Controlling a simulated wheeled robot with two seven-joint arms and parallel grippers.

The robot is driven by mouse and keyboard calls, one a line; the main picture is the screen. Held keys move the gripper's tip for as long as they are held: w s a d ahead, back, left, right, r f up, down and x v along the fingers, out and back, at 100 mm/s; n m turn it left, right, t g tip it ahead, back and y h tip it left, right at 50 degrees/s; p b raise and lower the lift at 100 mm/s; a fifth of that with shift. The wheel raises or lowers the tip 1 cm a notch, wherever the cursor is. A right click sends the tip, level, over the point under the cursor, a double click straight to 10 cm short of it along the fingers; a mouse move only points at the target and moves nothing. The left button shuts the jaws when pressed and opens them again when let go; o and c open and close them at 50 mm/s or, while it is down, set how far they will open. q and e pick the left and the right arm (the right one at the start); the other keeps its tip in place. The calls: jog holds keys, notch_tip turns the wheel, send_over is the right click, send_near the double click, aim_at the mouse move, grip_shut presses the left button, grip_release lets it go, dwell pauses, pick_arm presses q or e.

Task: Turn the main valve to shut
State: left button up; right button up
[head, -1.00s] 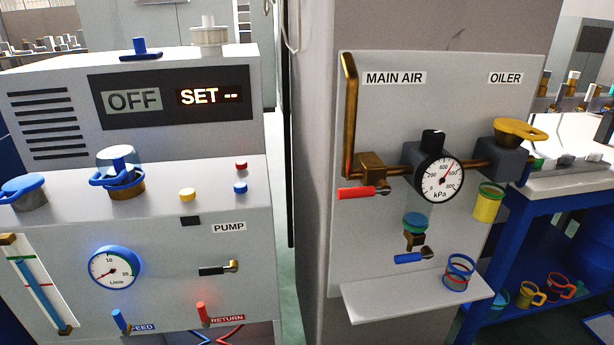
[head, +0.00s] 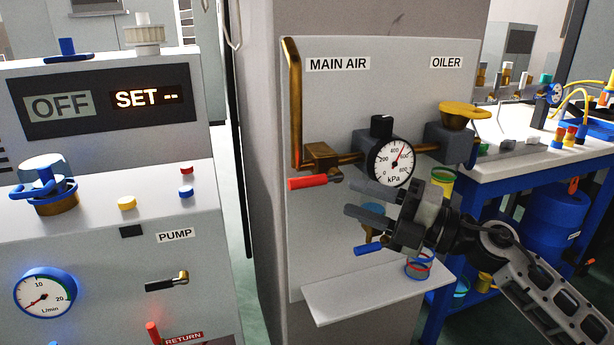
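The main valve (head: 322,156) is a brass body on the pipe under the MAIN AIR label (head: 338,64). Its red lever (head: 307,182) points left, about level, just below the body. My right gripper (head: 352,199) comes in from the right in front of the panel. Its two dark fingers point left toward the red lever and are apart, with nothing between them. The fingertips appear a little right of and below the lever, not touching it. The hand partly hides the blue-handled lower valve (head: 369,249). My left gripper is out of view.
A kPa gauge (head: 397,165) with a black knob sits right of the valve. The oiler (head: 463,115) has a yellow top. A small shelf (head: 345,295) juts out below. The pump unit (head: 90,225) stands at left, with a gap before the panel's column.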

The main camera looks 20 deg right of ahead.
aim_at(316, 185)
jog(key=p+x, duration=0.2)
jog(key=x, duration=0.8)
jog(key=shift+f, duration=0.1)
jog(key=shift+c, duration=0.3)
jog(key=shift+d, duration=0.1)
grip_shut()
